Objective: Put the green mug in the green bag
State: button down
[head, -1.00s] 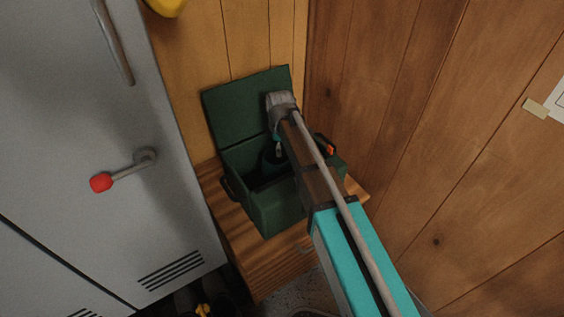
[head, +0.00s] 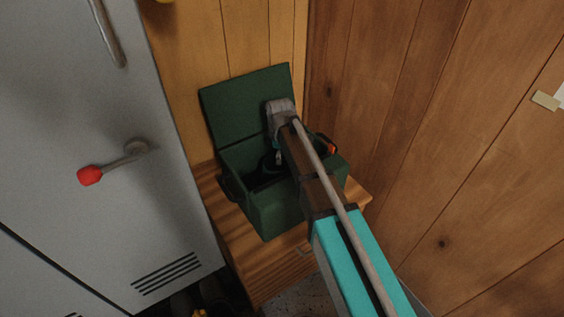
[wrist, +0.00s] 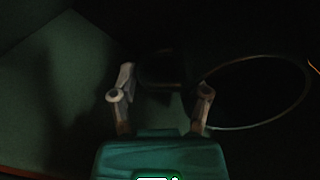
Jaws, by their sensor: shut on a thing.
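The green bag (head: 270,213) is a dark green box-shaped bag with its lid (head: 247,103) standing open at the back. It sits on a wooden cabinet. My gripper (head: 278,154) points down into the bag's opening. It is shut on the green mug (head: 267,164), which shows as a dark rounded shape low in the opening, mostly hidden by shadow and my arm. I cannot tell whether the mug touches the bag's floor. In the wrist view my gripper's two fingers (wrist: 161,94) stand apart around a dark, hard to read shape.
The wooden cabinet top (head: 230,232) shows in front of the bag. A grey locker (head: 90,120) with a red-knobbed handle (head: 90,175) stands close on the left. Wood-plank walls (head: 420,130) close in behind and on the right. The bag's side handles stick out.

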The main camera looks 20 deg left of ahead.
jog(key=shift+f+b, duration=0.35)
jog(key=shift+f, duration=0.35)
jog(key=shift+f, duration=0.1)
jog(key=shift+c, duration=0.3)
grip_release()
jog(key=r+p, duration=1.2)
jog(key=shift+s+r, duration=0.15)
jog(key=shift+s, duration=0.1)
dwell(0.3)
dwell(0.7)
